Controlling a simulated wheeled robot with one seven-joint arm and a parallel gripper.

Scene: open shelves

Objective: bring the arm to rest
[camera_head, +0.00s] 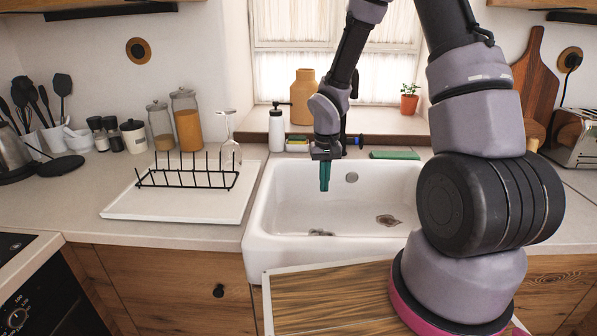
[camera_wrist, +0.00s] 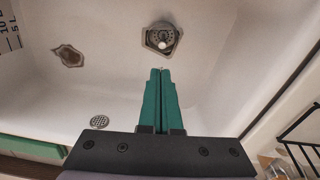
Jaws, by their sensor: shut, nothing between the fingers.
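My gripper (camera_head: 324,177) hangs pointing down over the left part of the white sink (camera_head: 257,215) in the head view. Its teal fingers are closed together with nothing between them. In the wrist view the shut fingers (camera_wrist: 161,75) point toward the sink floor, with a drain fitting (camera_wrist: 161,38) beyond their tips. My arm reaches from the right side of the head view over the sink.
A black dish rack (camera_head: 187,179) on a white tray (camera_head: 180,207) stands left of the sink, with an upside-down glass (camera_head: 230,150). A soap bottle (camera_head: 277,130), a tan vase (camera_head: 303,95) and a potted plant (camera_head: 409,100) stand behind. The sink basin looks empty.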

